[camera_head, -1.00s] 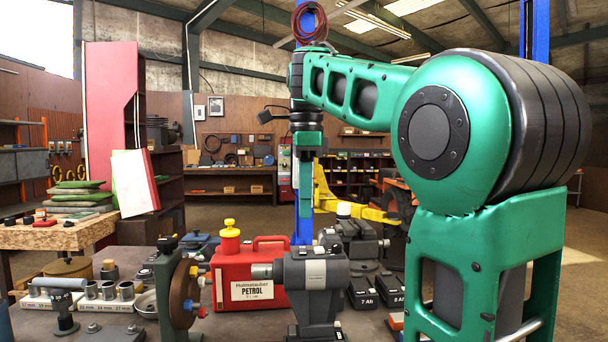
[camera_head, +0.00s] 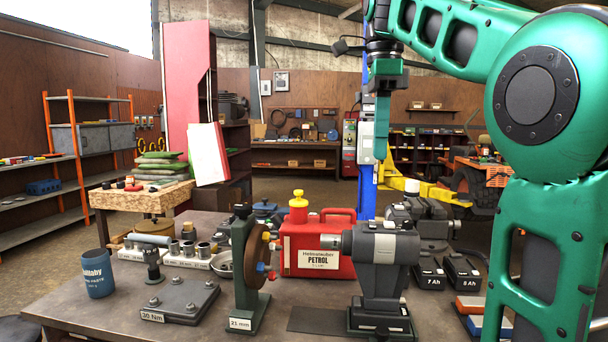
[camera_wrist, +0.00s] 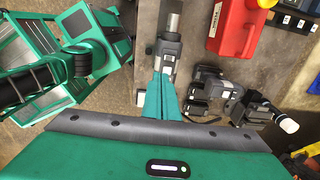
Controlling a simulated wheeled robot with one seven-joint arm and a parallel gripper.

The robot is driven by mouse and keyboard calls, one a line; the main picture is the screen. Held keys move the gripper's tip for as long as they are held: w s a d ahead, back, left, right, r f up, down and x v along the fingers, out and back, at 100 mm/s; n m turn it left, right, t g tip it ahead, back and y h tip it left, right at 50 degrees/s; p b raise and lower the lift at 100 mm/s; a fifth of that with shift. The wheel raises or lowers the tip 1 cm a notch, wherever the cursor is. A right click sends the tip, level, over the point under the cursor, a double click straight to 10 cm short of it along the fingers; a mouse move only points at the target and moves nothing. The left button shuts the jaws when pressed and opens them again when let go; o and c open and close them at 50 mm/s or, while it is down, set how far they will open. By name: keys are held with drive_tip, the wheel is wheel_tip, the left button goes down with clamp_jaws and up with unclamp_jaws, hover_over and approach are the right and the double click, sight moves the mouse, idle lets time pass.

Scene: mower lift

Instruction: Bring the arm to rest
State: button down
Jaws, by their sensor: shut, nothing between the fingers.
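My green arm reaches in from the right in the head view, and its forearm slopes up to the wrist. My gripper (camera_head: 382,150) hangs from the wrist, pointing down above the back of the bench. In the wrist view my gripper (camera_wrist: 160,108) shows as two green fingers pressed together with nothing between them. The grey impact tool (camera_head: 378,262) stands on the bench below and in front of the gripper. It also shows in the wrist view (camera_wrist: 166,47), where the fingers overlap its picture; the head view shows the gripper well above it.
The bench (camera_head: 90,318) holds a red petrol can (camera_head: 308,243), a grinding wheel stand (camera_head: 245,265), a blue cup (camera_head: 97,273), sockets (camera_head: 189,250), a 30 Nm plate (camera_head: 180,302) and batteries (camera_head: 461,272). A blue post (camera_head: 368,185) rises behind. Air above the bench's left is clear.

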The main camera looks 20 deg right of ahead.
drive_tip(key=s+f+n, duration=0.2)
drive_tip(key=f+n, duration=0.1)
drive_tip(key=f, duration=0.3)
drive_tip(key=s+d+f+n, duration=0.1)
drive_tip(key=s+f+n, duration=0.2)
drive_tip(key=f, duration=0.4)
drive_tip(key=s+d+f+n, duration=0.1)
drive_tip(key=s+f+n, duration=0.1)
drive_tip(key=f, duration=0.5)
drive_tip(key=shift+s+d+n, duration=0.2)
drive_tip(key=shift+s+n, duration=0.15)
drive_tip(key=shift+n, duration=0.35)
drive_tip(key=s+f+n, duration=0.4)
drive_tip(key=s+f, duration=0.2)
drive_tip(key=f, duration=0.3)
drive_tip(key=s+f+n, duration=0.4)
drive_tip(key=s+f, duration=0.2)
drive_tip(key=f, duration=0.3)
drive_tip(key=shift+s+a+f+n, duration=0.3)
drive_tip(key=shift+s+a+f, duration=0.05)
drive_tip(key=shift+s, duration=0.05)
drive_tip(key=shift+w+f, duration=0.2)
drive_tip(key=shift+w, duration=0.45)
